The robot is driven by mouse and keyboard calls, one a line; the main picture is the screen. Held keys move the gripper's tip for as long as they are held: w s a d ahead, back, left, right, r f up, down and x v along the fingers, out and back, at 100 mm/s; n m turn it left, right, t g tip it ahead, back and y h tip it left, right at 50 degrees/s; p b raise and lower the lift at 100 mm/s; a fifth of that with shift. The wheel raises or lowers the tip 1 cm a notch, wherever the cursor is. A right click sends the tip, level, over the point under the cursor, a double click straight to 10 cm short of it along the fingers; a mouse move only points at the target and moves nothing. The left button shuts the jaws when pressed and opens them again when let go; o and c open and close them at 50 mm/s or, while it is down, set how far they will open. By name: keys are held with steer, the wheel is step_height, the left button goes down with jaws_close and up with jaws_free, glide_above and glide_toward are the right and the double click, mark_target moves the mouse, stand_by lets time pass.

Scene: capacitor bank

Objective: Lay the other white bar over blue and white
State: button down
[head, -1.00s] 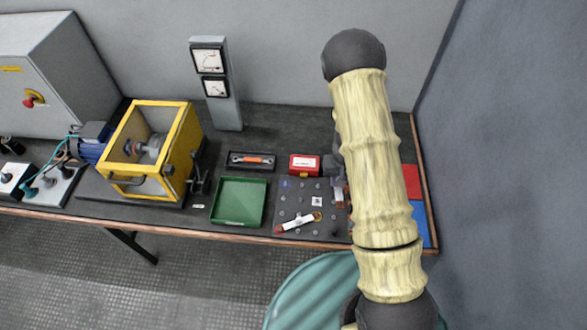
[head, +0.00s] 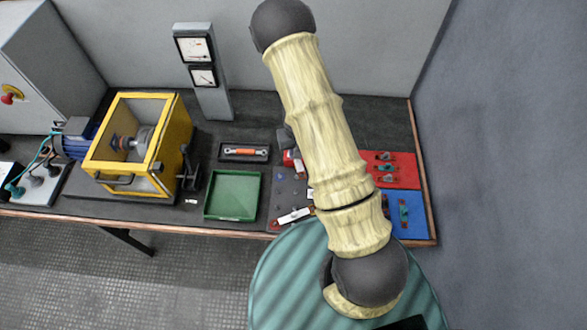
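A white bar (head: 294,215) lies slantwise on the front of the dark peg board (head: 284,190), with a red end at its lower left. A small blue mark (head: 281,169) shows faintly at the board's back left. A sliver of white, perhaps the white mark, shows at the edge of my arm. My arm crosses in front of the board and covers its right part. My gripper's fingers are hidden behind the arm, so I cannot see whether they hold anything. No second white bar can be made out.
Red (head: 405,170) and blue (head: 408,222) mats with small parts lie at right. A yellow-framed machine (head: 140,145) stands left.

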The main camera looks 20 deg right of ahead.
steer(key=shift+f+b, duration=0.5)
steer(key=shift+b, duration=0.1)
step_height(320, 180, down, 11)
steer(key=n+b, duration=0.9)
steer(key=b, duration=0.7)
steer(key=shift+s, duration=0.1)
